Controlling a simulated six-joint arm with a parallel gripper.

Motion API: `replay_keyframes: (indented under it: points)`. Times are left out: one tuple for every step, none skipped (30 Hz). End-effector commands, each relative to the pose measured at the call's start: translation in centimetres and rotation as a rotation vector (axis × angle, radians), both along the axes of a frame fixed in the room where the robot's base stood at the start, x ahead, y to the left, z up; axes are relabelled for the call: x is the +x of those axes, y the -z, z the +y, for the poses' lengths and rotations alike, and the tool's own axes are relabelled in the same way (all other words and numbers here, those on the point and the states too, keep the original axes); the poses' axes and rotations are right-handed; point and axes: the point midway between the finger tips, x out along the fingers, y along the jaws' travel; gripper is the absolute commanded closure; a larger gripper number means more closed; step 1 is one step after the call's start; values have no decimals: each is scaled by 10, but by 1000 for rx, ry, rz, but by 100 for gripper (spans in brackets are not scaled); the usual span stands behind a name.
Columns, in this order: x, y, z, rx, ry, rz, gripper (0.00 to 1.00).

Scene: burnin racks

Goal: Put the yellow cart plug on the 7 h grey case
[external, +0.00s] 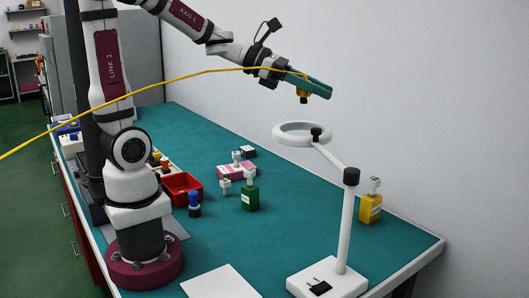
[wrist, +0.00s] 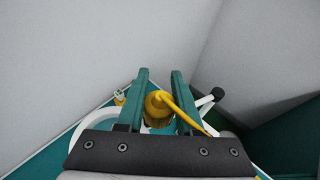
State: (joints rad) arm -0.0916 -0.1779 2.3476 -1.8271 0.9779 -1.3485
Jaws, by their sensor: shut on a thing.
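My gripper (external: 318,88) has teal fingers and is shut on the yellow cart plug (external: 303,95), high above the bench. A yellow cord runs from the plug to the left edge. In the wrist view the plug (wrist: 157,110) sits between the fingers (wrist: 159,80). I cannot pick out a grey 7 h case for sure. A small dark case (external: 248,151) stands at the back beside a pink case (external: 236,171). A green case (external: 250,198) stands mid-bench and a yellow case (external: 370,208) at the right; both have white plugs on top. Their labels are too small to read.
A white ring lamp (external: 347,220) stands at the front right, its ring below my gripper. A red bin (external: 182,187), a blue-topped piece (external: 194,204) and a white sheet (external: 220,283) are on the teal bench (external: 300,225). A wall runs along the back.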

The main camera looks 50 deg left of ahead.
Motion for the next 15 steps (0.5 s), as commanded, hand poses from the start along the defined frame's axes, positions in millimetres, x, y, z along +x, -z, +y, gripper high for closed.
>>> replay_keyframes:
  points:
    - [8, -17, 2, 1, -46, -10, 100]
    - [13, -27, 4, 1, -79, -11, 100]
    - [19, -40, 8, 1, -122, -10, 100]
    - [24, -49, 12, 0, -155, -11, 100]
    - [28, -57, 16, 1, -186, -10, 100]
    - [33, -68, 23, 1, -229, -10, 100]
    - [36, -76, 30, 2, -260, -11, 100]
    - [39, -80, 38, 2, -291, -9, 100]
    - [41, -84, 50, 2, -332, -6, 100]
    - [42, -85, 59, 2, -360, -3, 100]
    - [43, -85, 68, 2, -384, -2, 100]
    - [43, -82, 79, 1, -410, 0, 100]
    - [43, -81, 87, 0, -428, 0, 100]
    - [42, -78, 94, 0, -446, 1, 100]
    - [41, -75, 103, 0, -466, 2, 100]
